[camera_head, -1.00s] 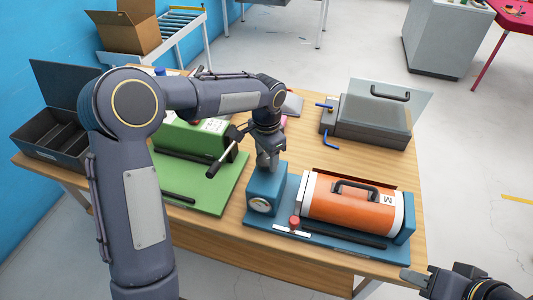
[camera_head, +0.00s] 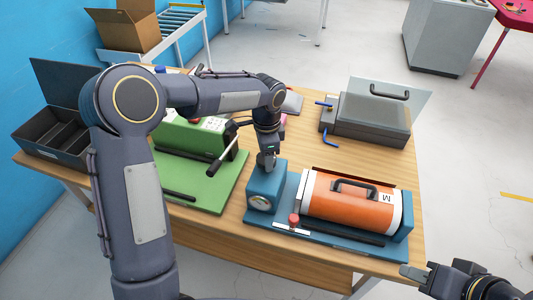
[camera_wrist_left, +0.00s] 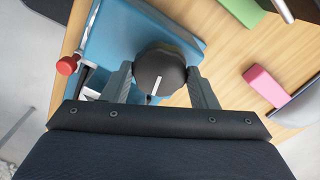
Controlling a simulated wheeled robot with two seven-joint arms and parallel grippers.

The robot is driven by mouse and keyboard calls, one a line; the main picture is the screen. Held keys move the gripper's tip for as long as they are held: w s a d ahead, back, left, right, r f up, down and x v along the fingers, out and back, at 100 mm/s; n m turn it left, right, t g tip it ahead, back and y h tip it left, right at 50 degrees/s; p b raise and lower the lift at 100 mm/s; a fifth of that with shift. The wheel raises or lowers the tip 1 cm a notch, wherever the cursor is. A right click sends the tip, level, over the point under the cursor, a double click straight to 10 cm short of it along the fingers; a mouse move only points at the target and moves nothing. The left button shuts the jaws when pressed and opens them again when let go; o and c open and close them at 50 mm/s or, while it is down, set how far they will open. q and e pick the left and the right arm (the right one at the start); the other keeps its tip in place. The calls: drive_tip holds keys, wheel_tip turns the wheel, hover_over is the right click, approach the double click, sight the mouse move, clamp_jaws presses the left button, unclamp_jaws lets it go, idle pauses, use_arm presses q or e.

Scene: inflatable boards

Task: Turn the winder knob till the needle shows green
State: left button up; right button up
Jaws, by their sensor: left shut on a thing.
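The winder is a blue block (camera_head: 264,190) on a blue base, with an orange drum (camera_head: 345,202) to its right. A round dial (camera_head: 259,202) is on the block's front; its needle is too small to read. The dark knob (camera_wrist_left: 160,68) with a white mark shows in the left wrist view, above the blue block. My left gripper (camera_head: 266,158) is over the block, its fingers shut on both sides of the knob. My right gripper (camera_head: 415,278) is at the lower right, away from the winder; its jaws are too unclear to judge.
A red knob (camera_head: 294,220) stands at the front of the blue base. A green machine (camera_head: 225,185) with a lever is to the left. A grey lidded box (camera_head: 372,120) is behind, a dark open tray (camera_head: 50,132) at far left. A pink block (camera_wrist_left: 266,86) lies nearby.

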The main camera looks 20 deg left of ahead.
use_arm(q)
drive_tip(key=o, duration=1)
drive_tip(key=shift+r+b, duration=0.4)
drive_tip(key=shift+r, duration=3.5)
